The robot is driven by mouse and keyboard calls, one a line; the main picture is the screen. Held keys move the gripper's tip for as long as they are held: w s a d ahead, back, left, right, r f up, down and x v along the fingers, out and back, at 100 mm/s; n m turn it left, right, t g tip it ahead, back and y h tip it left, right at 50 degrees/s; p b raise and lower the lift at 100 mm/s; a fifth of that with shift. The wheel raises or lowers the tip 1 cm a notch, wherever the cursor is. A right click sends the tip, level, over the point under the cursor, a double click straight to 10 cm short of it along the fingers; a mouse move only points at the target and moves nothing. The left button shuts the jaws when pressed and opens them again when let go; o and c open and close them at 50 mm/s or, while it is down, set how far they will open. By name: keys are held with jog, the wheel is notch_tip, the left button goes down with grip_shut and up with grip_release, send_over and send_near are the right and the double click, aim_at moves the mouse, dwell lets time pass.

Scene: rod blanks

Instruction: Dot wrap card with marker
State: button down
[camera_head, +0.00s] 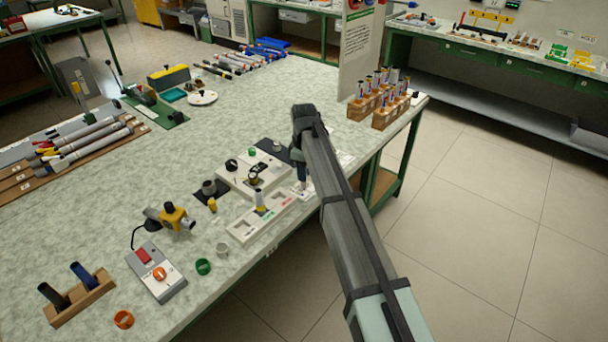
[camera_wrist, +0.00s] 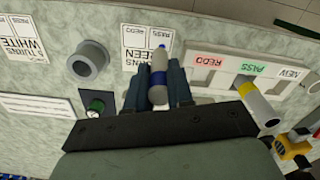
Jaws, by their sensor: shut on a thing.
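My gripper (camera_wrist: 159,80) is shut on a marker (camera_wrist: 159,62) with a grey-white body and blue parts, seen between the two dark fingers in the wrist view. The marker is over a white wrap card (camera_wrist: 135,45) printed with "GREEN" and PASS and REDO boxes. Its far end appears near the PASS box; I cannot tell whether it touches. A second card (camera_wrist: 22,40), marked "TURNS WHITE", lies to the left. In the head view my gripper (camera_head: 299,172) is low at the table's right edge, and my arm hides much of the cards.
A white tray (camera_wrist: 222,80) labelled REDO, PASS and NEW holds a grey-and-yellow rod (camera_wrist: 256,100). A grey ring-shaped piece (camera_wrist: 88,60) stands left of the marker. A white fixture (camera_head: 235,185) is beside my gripper, and wooden racks (camera_head: 383,115) stand behind.

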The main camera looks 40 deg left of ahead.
jog(key=shift+r, duration=2.7)
